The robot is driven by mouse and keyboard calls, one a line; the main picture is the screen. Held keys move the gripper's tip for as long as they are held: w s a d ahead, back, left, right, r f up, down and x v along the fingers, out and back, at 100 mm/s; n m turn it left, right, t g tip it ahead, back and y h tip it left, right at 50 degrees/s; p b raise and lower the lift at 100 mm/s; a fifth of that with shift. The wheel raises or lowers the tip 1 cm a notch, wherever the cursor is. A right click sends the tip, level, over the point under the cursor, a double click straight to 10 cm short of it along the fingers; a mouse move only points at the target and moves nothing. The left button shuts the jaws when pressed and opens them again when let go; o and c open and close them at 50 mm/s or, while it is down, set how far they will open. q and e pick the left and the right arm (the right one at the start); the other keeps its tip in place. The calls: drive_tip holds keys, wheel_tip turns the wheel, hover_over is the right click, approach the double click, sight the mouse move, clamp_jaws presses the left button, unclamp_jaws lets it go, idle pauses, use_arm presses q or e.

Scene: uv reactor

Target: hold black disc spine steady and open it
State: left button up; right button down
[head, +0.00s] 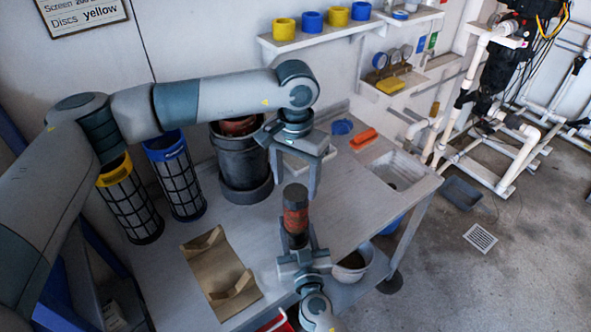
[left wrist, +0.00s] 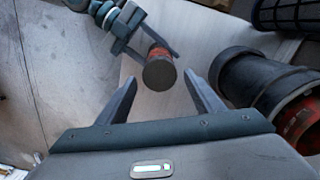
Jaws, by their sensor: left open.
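The disc spine is a short cylinder (head: 295,217) with a dark end and a red-brown band. My right gripper (head: 304,246) comes from the front of the table, and its fingers close around the cylinder's lower part. In the left wrist view the round dark end (left wrist: 159,74) faces the camera, with red behind it and the right gripper (left wrist: 145,45) at its upper left. My left gripper (head: 295,190) points down above the cylinder. Its fingers are spread wide, and in the left wrist view they frame the dark end. I see no contact between them and the cylinder.
A black bucket (head: 238,165) with red-brown contents stands close behind the left gripper. Two mesh cylinders, yellow-topped (head: 128,205) and blue-topped (head: 177,180), stand at left. A brown tray (head: 218,272) lies on the table. A sink (head: 402,170) and an orange item (head: 363,138) are at right.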

sight(296, 192)
use_arm(q)
drive_tip(key=shift+f, duration=1.85)
